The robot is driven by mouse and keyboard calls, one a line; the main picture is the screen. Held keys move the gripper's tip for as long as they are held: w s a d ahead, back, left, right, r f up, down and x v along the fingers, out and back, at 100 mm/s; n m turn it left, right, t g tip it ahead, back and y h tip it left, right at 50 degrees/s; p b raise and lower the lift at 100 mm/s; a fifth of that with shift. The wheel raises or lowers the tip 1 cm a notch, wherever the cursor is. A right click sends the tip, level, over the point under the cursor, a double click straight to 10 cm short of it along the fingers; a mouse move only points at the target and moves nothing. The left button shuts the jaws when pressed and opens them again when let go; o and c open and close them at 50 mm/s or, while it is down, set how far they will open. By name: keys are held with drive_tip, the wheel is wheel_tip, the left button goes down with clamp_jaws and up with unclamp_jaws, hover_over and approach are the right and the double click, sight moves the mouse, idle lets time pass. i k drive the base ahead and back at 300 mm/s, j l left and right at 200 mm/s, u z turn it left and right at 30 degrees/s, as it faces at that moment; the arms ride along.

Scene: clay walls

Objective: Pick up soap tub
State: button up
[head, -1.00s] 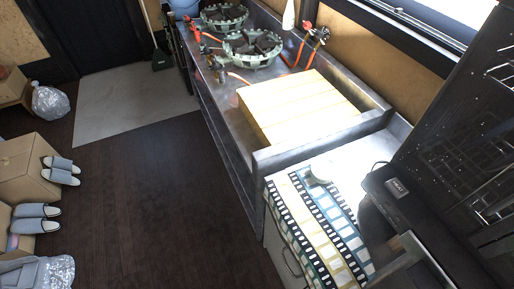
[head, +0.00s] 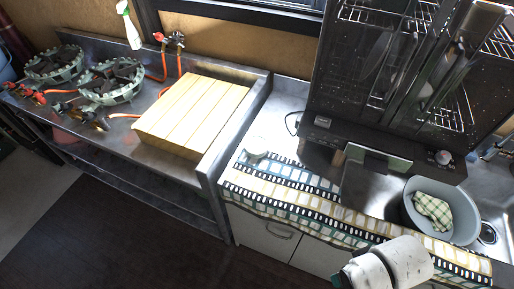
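A small, pale, round tub-like object (head: 257,148) stands on the film-strip patterned cloth, near the low metal wall left of the dark rack cabinet. It is small in view, and I cannot tell for sure that it is the soap tub. A grey-blue basin (head: 411,207) with a green checked cloth (head: 434,211) in it stands at the right of the same counter. My gripper's fingers do not show in the head view.
The film-strip cloth (head: 300,197) covers the counter's front edge. A dark cabinet with wire racks (head: 330,133) stands behind it. A slatted yellow board (head: 190,115) and two burners (head: 112,82) (head: 55,63) sit on the metal counter at left. Dark floor (head: 110,240) is clear at lower left.

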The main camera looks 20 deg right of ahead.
sight(256, 147)
drive_tip(key=i+j, duration=0.2)
drive_tip(key=i, duration=0.2)
drive_tip(key=i+j+u, duration=0.1)
drive_tip(key=i+j, duration=0.15)
drive_tip(key=i, duration=0.2)
drive_tip(key=i+j, duration=0.15)
drive_tip(key=i, duration=0.25)
drive_tip(key=i+j+u, duration=0.15)
drive_tip(key=i, duration=0.25)
